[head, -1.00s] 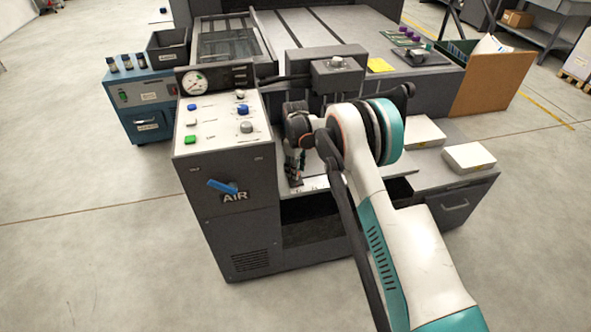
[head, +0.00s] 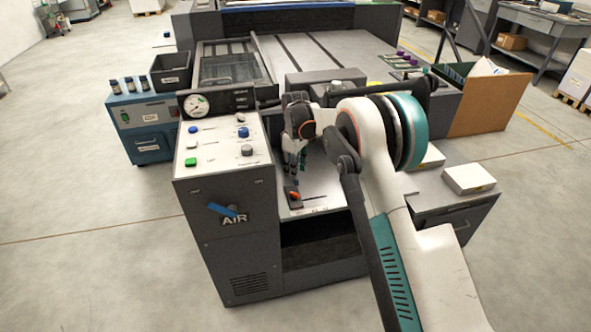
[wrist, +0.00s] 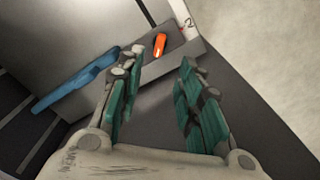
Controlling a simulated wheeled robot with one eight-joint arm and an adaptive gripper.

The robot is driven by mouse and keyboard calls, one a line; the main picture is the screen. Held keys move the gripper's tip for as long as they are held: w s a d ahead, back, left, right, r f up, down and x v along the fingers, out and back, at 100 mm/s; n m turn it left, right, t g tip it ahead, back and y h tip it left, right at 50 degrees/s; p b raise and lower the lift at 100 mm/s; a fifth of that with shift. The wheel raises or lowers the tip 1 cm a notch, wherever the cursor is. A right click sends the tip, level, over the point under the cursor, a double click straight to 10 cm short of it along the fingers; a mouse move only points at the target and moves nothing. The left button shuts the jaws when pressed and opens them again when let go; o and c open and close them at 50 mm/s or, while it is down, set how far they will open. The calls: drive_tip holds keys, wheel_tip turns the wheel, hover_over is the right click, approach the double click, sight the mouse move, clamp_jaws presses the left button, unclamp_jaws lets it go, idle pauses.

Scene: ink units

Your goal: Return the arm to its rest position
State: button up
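My gripper (head: 293,167) hangs from my raised arm, over the bench to the right of the control console. The wrist view shows its two green-padded fingers (wrist: 158,65) apart, with nothing between them. Beyond the fingertips is a dark slide block with an orange lever (wrist: 160,44) on it. The head view also shows the orange lever (head: 294,196) just below the gripper, apart from it. My arm hides part of the bench.
The control console (head: 222,190) stands left of my gripper, with a gauge, buttons and a blue AIR handle (head: 222,212). A blue bar (wrist: 75,82) lies near the left finger in the wrist view. A white box (head: 468,178) is at right. Floor at left is clear.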

drive_tip(key=s+d+r+m+t, duration=0.1)
drive_tip(key=s+d+r, duration=0.3)
drive_tip(key=r, duration=0.3)
drive_tip(key=s+d+r+m+t, duration=0.1)
drive_tip(key=s+d+r+m, duration=0.15)
drive_tip(key=r, duration=0.45)
drive_tip(key=s+d+r+m+t, duration=0.1)
drive_tip(key=s+d+r, duration=0.3)
drive_tip(key=r, duration=0.3)
drive_tip(key=s+d+r+m+t, duration=0.1)
drive_tip(key=s+d+r+m, duration=0.2)
drive_tip(key=s, duration=0.4)
drive_tip(key=s+d+r, duration=0.4)
drive_tip(key=s, duration=0.3)
drive_tip(key=s+d+f+m+t, duration=0.1)
drive_tip(key=s+d+f+m, duration=0.1)
drive_tip(key=s, duration=0.7)
drive_tip(key=s+d+f+m+t, duration=0.2)
drive_tip(key=s+d+m, duration=0.1)
drive_tip(key=s, duration=0.7)
drive_tip(key=shift+d+f, duration=0.25)
drive_tip(key=shift+d, duration=0.05)
